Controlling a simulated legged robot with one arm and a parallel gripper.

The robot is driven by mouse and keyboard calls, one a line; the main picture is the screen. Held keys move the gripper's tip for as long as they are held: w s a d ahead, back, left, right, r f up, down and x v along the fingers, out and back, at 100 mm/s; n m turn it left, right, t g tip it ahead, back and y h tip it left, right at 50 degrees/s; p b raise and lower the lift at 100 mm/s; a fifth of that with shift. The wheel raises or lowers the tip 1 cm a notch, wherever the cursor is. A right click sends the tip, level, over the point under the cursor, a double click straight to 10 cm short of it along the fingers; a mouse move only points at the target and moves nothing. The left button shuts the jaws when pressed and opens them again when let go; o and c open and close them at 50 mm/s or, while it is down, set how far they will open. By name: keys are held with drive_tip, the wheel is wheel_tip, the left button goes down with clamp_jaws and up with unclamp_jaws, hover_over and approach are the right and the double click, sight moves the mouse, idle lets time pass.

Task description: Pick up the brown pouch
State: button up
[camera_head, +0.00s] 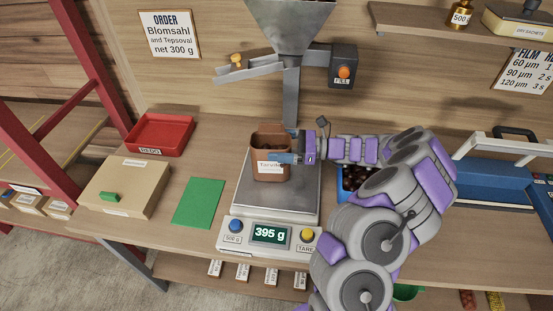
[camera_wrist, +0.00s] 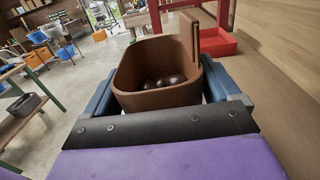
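The brown pouch (camera_head: 269,141) stands upright on the plate of the scale (camera_head: 299,200) in the head view. It has a white label that is partly covered, and its top is open. In the wrist view the pouch (camera_wrist: 157,95) shows its open mouth, a taller back flap and several dark chestnuts (camera_wrist: 165,81) inside. My gripper (camera_head: 288,157) reaches in from the right at the pouch. Its blue fingers are on both sides of the pouch in the wrist view (camera_wrist: 160,92). I cannot tell whether they press on it. The display reads 395 g.
A metal hopper (camera_head: 291,22) with a fill button stands behind the scale. A green mat (camera_head: 199,203), a cardboard box (camera_head: 124,187) and a red tray (camera_head: 161,134) are to the left. A blue bin (camera_head: 351,183) of chestnuts is partly hidden behind my arm.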

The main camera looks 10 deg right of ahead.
drive_tip(key=shift+c, duration=0.8)
drive_tip(key=shift+a, duration=0.85)
drive_tip(key=c, duration=0.6)
drive_tip(key=shift+d, duration=0.2)
drive_tip(key=c, duration=0.3)
drive_tip(key=shift+d, duration=0.45)
drive_tip(key=c, duration=0.3)
drive_tip(key=shift+a+r, duration=0.2)
drive_tip(key=shift+a, duration=0.1)
drive_tip(key=shift+a+r, duration=0.1)
drive_tip(key=shift+r, duration=0.15)
wheel_tip(320, 180, up, 3)
drive_tip(key=shift+r+p, duration=0.1)
drive_tip(key=shift+p, duration=0.8)
drive_tip(key=s+a+p, duration=0.1)
drive_tip(key=s+a, duration=0.3)
drive_tip(key=s, duration=0.2)
drive_tip(key=s+a+r+p, duration=0.1)
drive_tip(key=s+a+p, duration=0.1)
drive_tip(key=s+a, duration=0.2)
drive_tip(key=s, duration=0.3)
drive_tip(key=shift+a, duration=0.4)
drive_tip(key=shift+s, duration=0.1)
